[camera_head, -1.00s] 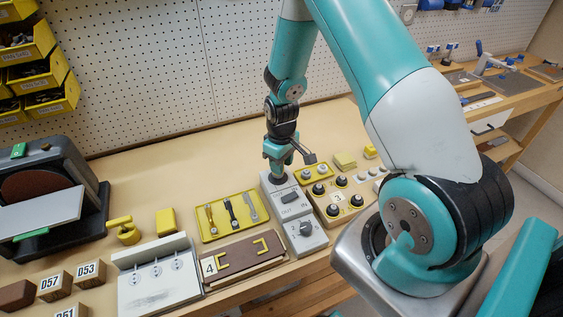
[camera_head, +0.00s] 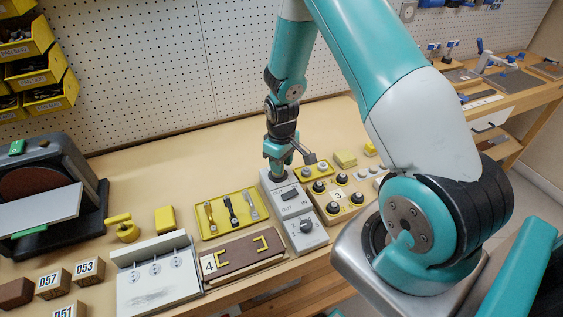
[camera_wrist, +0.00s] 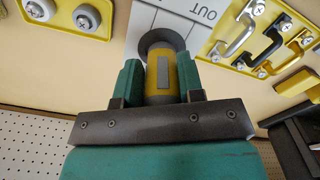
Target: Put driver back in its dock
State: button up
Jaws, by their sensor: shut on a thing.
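The driver (camera_wrist: 161,80) shows in the wrist view as a yellow, round body with a grey patch, between the two green fingers of my gripper (camera_wrist: 158,75). My gripper is shut on it. The driver's far end meets a dark ring on the light grey dock panel (camera_wrist: 144,22), marked OUT. I cannot tell how deep it sits in the ring. In the head view my gripper (camera_head: 278,168) is low over the back end of the grey dock box (camera_head: 290,208), which has a dark switch and a round knob. The driver is mostly hidden there.
A yellow tray with several handles (camera_head: 231,233) lies left of the dock. A panel of black knobs (camera_head: 337,196) stands close on its right. A brown board marked 4 (camera_head: 243,257) is at the front left. Bare bench (camera_head: 215,160) lies behind, before the pegboard.

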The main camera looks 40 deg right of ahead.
jog(key=shift+f+b, duration=0.55)
jog(key=shift+f, duration=0.3)
dwell(0.5)
jog(key=o, duration=1.2)
jog(key=shift+r+p, duration=2.75)
jog(key=shift+r, duration=0.85)
